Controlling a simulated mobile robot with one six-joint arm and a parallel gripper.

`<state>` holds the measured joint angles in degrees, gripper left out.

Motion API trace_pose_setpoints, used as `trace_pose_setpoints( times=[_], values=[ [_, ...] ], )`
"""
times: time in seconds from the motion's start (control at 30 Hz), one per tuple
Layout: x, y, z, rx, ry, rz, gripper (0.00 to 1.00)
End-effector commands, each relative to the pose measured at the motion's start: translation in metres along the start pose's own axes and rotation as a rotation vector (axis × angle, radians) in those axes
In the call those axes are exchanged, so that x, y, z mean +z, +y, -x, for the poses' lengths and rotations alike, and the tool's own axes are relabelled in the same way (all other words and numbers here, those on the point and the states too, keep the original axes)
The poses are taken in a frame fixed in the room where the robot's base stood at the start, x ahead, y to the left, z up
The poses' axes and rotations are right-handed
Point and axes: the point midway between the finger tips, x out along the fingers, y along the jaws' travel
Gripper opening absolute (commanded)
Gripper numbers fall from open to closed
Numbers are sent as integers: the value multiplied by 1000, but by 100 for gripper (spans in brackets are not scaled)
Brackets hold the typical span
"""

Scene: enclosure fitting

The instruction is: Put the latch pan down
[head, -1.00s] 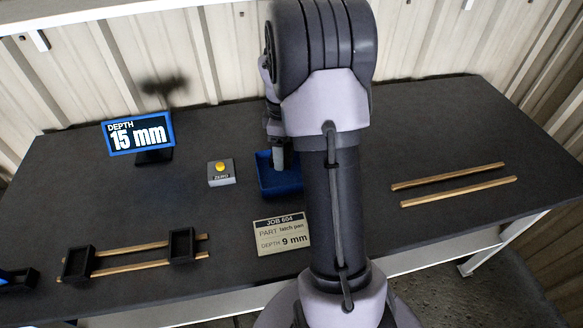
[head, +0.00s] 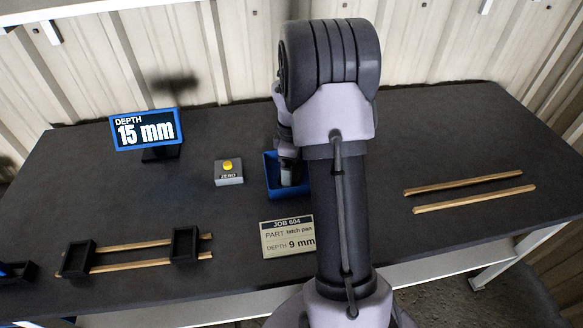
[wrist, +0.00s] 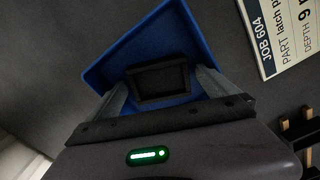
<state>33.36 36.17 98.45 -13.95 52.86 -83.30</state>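The latch pan, a small dark square open box (wrist: 160,80), shows in the wrist view between my two fingers and in line with them. My gripper (wrist: 161,76) appears shut on it, with a fingertip close against each side. Behind the pan is the blue tray (wrist: 112,62), turned at an angle to my gripper. In the head view my gripper (head: 289,172) is down at the blue tray (head: 270,182). My arm hides part of the tray there, and the pan cannot be made out. Whether the pan touches the tray floor I cannot tell.
A job card (head: 287,238) reads latch pan, depth 9 mm. A display (head: 147,130) reads 15 mm. A ZERO button box (head: 228,173) stands left of the tray. Two dark boxes sit on wooden rails (head: 130,247) at left. Bare rails (head: 468,190) lie at right.

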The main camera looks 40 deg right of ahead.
Motion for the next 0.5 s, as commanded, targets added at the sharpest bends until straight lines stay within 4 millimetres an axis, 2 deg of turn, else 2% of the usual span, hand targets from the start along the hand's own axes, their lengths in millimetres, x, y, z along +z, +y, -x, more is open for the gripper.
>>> trace_pose_setpoints(
  times=[0.17,0.5],
  values=[
    [0,0,9,2,0,0,98],
    [0,0,102,3,1,-1,98]
  ],
)
